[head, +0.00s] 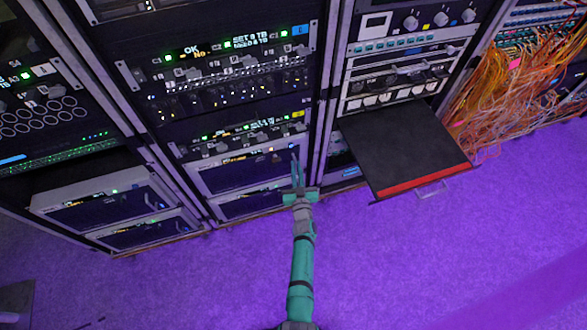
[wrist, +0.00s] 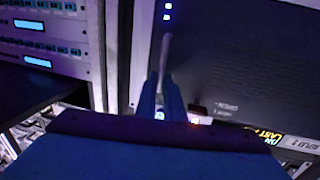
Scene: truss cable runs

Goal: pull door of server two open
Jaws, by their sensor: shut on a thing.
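My gripper (head: 296,162) is at the right edge of the lower middle rack, in front of a light-framed server unit (head: 205,180) with a dark front. In the wrist view, my gripper's two teal fingers (wrist: 162,92) are shut on a thin grey upright handle (wrist: 166,52). The handle stands at the edge of a dark door panel (wrist: 245,60). The door looks flush with the rack; I see no clear gap. The fingers hide the handle's gripped end. I cannot read which server is number two.
A black shelf (head: 405,145) with a red front strip juts out of the rack to the right of my arm. Orange cables (head: 500,100) hang further right. Another rack with light-framed units (head: 110,200) stands at left. The purple floor (head: 420,260) in front is clear.

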